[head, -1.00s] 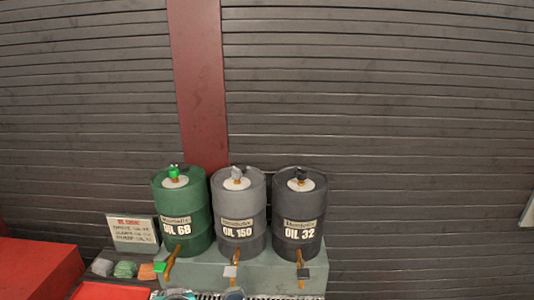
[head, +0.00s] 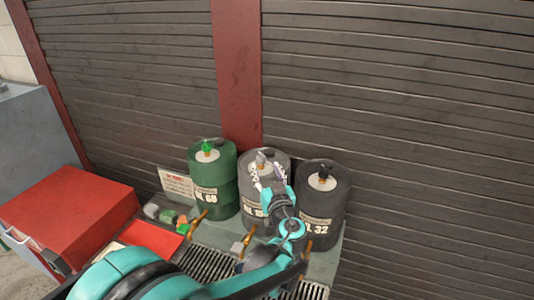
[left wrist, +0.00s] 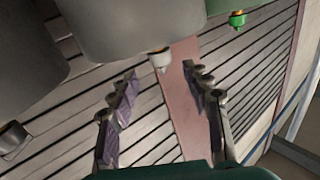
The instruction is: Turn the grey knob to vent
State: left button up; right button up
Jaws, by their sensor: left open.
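The grey knob (head: 261,159) stands on top of the middle grey drum (head: 249,211), marked OIL 150 but partly covered by my arm. My left gripper (head: 267,177) is open and empty, just in front of the drum's top. In the left wrist view, the picture is upside down and the grey knob (left wrist: 160,61) hangs below the grey drum (left wrist: 140,30). It shows between the two spread fingertips of the left gripper (left wrist: 160,78), with no clear contact. The knob's pointer direction is too small to read. My right gripper is not in view.
A green drum (head: 212,185) with a green knob (head: 207,146) stands left. A black drum (head: 328,195) with a black knob (head: 325,172) stands close on the right. Taps stick out in front above a grate (head: 205,266). A red cabinet (head: 70,215) stands at the left.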

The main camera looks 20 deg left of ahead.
aim_at(262, 160)
pick_arm(q)
jog(key=x, duration=0.7)
jog(key=shift+r, duration=0.1)
jog(key=shift+c, duration=0.3)
grip_shut()
